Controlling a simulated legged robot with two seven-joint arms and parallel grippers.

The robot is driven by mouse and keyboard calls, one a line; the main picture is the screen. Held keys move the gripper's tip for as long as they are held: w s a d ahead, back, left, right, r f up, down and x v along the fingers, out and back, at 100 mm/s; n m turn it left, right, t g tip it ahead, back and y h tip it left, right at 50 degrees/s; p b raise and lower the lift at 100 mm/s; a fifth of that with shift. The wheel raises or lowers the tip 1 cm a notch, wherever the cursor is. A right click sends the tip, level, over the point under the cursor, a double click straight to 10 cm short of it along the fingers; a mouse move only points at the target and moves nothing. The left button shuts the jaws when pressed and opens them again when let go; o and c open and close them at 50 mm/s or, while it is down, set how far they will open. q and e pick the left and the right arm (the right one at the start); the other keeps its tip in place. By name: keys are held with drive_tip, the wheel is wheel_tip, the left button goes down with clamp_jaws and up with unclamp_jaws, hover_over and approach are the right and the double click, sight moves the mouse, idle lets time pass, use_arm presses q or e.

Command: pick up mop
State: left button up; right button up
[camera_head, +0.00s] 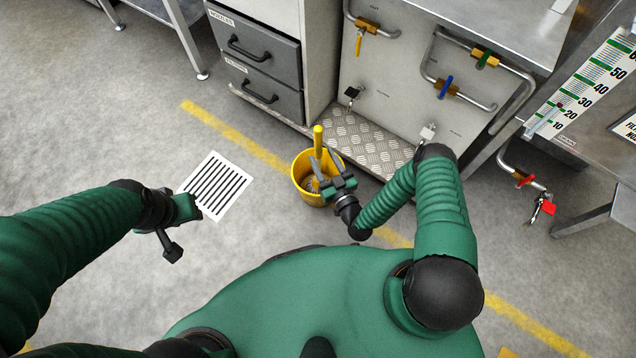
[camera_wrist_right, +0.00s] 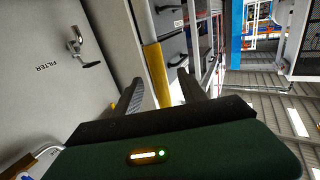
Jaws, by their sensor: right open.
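The mop shows as a yellow upright handle (camera_head: 318,140) standing in a yellow bucket (camera_head: 301,181) on the floor; the bucket hides much of its lower end. My right gripper (camera_head: 325,164) is open at the handle, above the bucket's near rim. In the right wrist view the yellow handle (camera_wrist_right: 156,72) stands between the two dark fingers of my right gripper (camera_wrist_right: 158,88), with no clear contact. My left gripper (camera_head: 180,228) is off to the left, above the floor near the drain grate, away from the mop; its jaw opening is unclear.
A grey drawer cabinet (camera_head: 262,62) and a panel with pipes and valves (camera_head: 385,95) stand behind the bucket. A metal tread plate (camera_head: 362,145) lies before the panel. A floor grate (camera_head: 215,185) and yellow line (camera_head: 230,133) lie left. Floor at left is open.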

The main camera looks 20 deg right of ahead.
drive_tip(key=w+b, duration=0.3)
drive_tip(key=w, duration=0.4)
drive_tip(key=shift+w+a, duration=0.2)
drive_tip(key=shift+a, duration=0.2)
drive_tip(key=shift+r, duration=0.15)
clamp_jaws()
